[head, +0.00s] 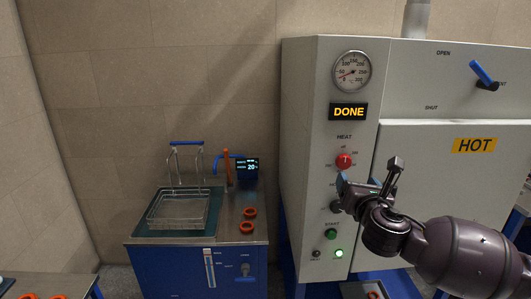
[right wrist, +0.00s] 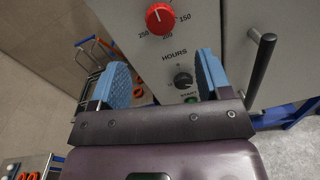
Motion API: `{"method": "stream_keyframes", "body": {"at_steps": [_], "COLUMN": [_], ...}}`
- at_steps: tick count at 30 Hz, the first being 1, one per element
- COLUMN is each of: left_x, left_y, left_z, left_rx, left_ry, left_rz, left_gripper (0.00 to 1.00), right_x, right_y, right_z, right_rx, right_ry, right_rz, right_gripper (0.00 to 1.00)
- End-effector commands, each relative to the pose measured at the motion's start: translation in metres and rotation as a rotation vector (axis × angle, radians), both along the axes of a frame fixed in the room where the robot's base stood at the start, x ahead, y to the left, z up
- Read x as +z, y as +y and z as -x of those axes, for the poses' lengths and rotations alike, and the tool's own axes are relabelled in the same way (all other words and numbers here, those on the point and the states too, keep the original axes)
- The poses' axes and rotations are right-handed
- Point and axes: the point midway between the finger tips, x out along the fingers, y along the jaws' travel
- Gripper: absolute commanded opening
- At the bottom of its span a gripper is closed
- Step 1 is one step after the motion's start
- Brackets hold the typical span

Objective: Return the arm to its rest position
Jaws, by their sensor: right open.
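The red heat knob (head: 344,160) is just above the gripper, and the black hours knob (right wrist: 183,80) shows beyond the open fingers. My left gripper is in neither view.
The display (head: 348,112) reads DONE. The cabinet door bears a HOT label (head: 474,145), and a blue-handled lever (head: 484,73) is above it. A blue bench (head: 190,262) at left holds a wire basket (head: 178,212) and orange rings (head: 248,213). Floor is free at right.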

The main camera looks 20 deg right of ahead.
Motion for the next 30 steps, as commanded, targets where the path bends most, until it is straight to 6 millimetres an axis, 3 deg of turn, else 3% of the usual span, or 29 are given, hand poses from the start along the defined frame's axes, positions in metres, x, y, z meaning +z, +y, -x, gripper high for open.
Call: {"method": "stream_keyframes", "body": {"at_steps": [5, 8, 14, 16, 20, 23, 30], "left_x": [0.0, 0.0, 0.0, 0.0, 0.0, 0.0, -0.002], "left_y": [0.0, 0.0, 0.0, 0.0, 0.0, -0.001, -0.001], "left_z": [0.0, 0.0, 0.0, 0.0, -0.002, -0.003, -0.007], "left_rx": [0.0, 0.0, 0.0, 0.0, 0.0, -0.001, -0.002], "left_ry": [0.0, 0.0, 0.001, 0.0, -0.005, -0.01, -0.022], "left_rz": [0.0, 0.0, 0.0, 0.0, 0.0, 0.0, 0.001], "left_gripper": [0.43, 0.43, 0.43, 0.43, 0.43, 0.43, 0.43], "right_x": [0.0, -0.001, -0.005, -0.015, -0.054, -0.095, -0.19], "right_y": [0.002, 0.01, 0.03, 0.041, 0.06, 0.073, 0.088], "right_z": [0.0, -0.002, -0.013, -0.015, -0.009, 0.003, 0.05], "right_rx": [0.012, 0.061, 0.191, 0.227, 0.25, 0.22, 0.034], "right_ry": [-0.022, -0.049, -0.077, -0.068, -0.024, 0.015, 0.028], "right_rz": [-0.076, -0.213, -0.645, -0.837, -1.241, -1.573, -2.208], "right_gripper": [0.71, 0.71, 0.71, 0.71, 0.71, 0.71, 0.71]}}
